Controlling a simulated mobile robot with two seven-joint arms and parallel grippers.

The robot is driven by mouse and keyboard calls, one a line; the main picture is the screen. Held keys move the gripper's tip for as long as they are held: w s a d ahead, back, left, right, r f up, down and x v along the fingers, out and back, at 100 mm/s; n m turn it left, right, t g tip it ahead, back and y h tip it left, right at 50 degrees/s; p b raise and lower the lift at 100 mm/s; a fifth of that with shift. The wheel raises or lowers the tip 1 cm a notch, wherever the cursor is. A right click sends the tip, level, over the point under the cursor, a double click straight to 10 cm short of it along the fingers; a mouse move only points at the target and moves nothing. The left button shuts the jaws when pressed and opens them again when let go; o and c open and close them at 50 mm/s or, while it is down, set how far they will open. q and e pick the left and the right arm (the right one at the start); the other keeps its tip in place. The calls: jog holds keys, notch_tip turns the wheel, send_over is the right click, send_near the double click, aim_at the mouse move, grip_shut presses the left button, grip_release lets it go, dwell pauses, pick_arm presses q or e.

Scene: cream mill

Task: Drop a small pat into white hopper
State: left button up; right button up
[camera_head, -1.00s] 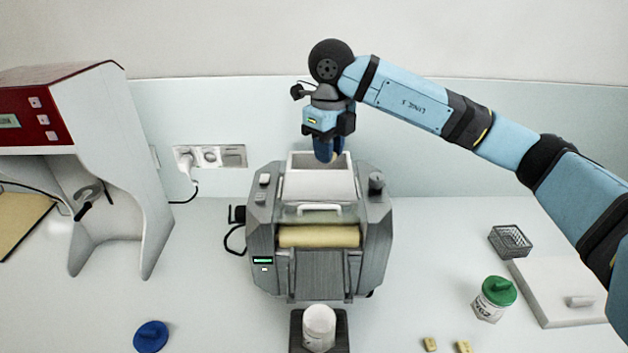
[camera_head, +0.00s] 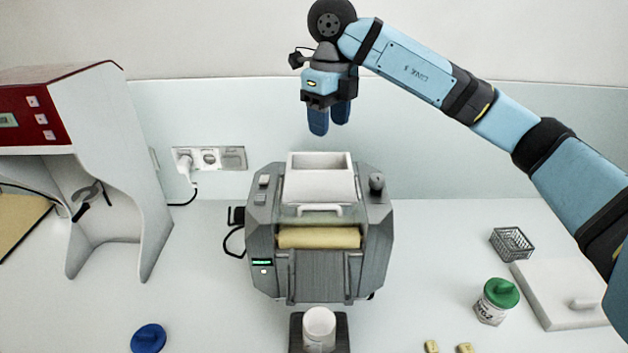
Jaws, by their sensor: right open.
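The white hopper (camera_head: 319,187) sits on top of the grey mill (camera_head: 320,265), with its open top facing up. I cannot see the hopper's floor clearly, and no pat shows in it. My right gripper (camera_head: 329,130) is above the hopper, its blue fingers pointing down, open and empty, clear of the rim. Two small yellowish pats, a left one (camera_head: 431,346) and a right one (camera_head: 465,348), lie on the counter at the lower right edge of the picture. My left gripper is not in view.
A white jar (camera_head: 319,328) stands on a dark stand before the mill. A green-lidded jar (camera_head: 495,302), a wire basket (camera_head: 511,243) and a white board (camera_head: 560,292) are at right. A blue lid (camera_head: 148,339) lies at left, below a red-and-white machine (camera_head: 110,160).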

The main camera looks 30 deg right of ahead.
notch_tip(320, 180, up, 8)
jog(key=shift+f, duration=0.25)
dwell(0.5)
